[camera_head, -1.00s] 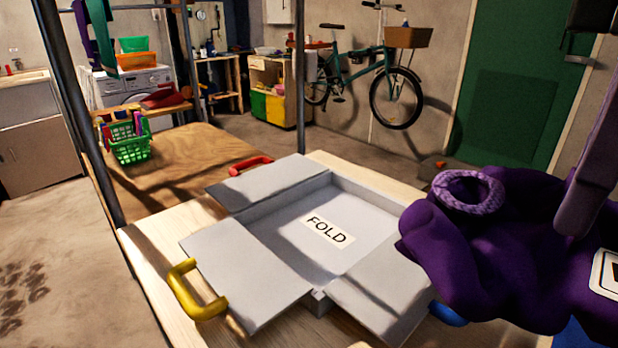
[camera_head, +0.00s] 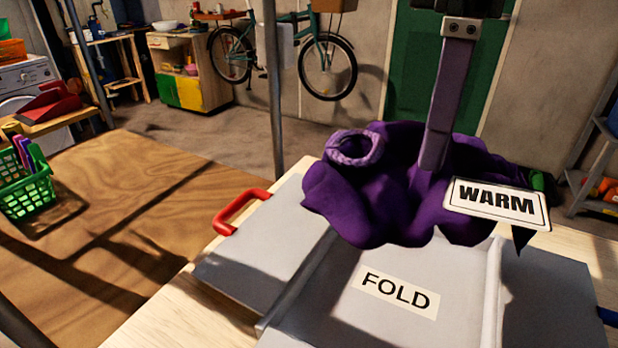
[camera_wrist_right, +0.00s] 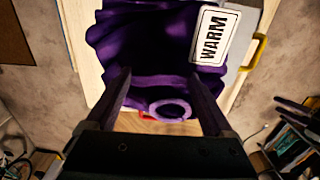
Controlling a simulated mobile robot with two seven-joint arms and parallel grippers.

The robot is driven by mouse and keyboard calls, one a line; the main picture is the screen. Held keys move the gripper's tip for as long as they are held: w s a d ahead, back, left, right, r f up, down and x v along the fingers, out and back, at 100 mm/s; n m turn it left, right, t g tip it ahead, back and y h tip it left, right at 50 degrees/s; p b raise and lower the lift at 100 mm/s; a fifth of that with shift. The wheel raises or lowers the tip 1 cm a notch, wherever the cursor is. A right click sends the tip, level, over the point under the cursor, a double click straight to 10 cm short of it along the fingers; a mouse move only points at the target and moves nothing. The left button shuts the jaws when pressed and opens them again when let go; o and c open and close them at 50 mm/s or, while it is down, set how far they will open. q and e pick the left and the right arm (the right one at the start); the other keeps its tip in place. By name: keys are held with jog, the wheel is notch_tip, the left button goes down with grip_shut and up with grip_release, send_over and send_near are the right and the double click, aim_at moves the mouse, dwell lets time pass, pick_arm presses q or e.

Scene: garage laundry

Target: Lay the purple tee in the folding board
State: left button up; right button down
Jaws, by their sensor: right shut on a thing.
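The purple tee (camera_head: 375,205) is bunched up at the far end of the folding board in the head view, its ribbed collar on the left. A white "WARM" tag (camera_head: 497,203) shows on its right side. My right gripper (camera_head: 432,162) comes down from above and is shut on the tee. In the right wrist view the tee (camera_wrist_right: 150,45) spreads between and beyond the fingers (camera_wrist_right: 162,78). The grey folding board (camera_head: 345,318), marked "FOLD", has open flaps. The tee hides its far part; I cannot tell whether they touch. My left gripper is not in view.
The board lies on a pale wooden table (camera_head: 150,325). A red handle (camera_head: 238,212) and a blue handle (camera_head: 608,317) stand at its sides. A metal post (camera_head: 272,90) rises behind the table. A green basket (camera_head: 28,192) stands on brown wood at left.

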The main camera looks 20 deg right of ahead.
notch_tip(320, 180, down, 16)
jog(key=b, duration=0.2)
jog(key=shift+s+f+b, duration=0.1)
jog(key=shift+f+b, duration=0.15)
jog(key=shift+b, duration=0.05)
jog(key=shift+f, duration=0.1)
jog(key=shift+f, duration=0.15)
grip_release()
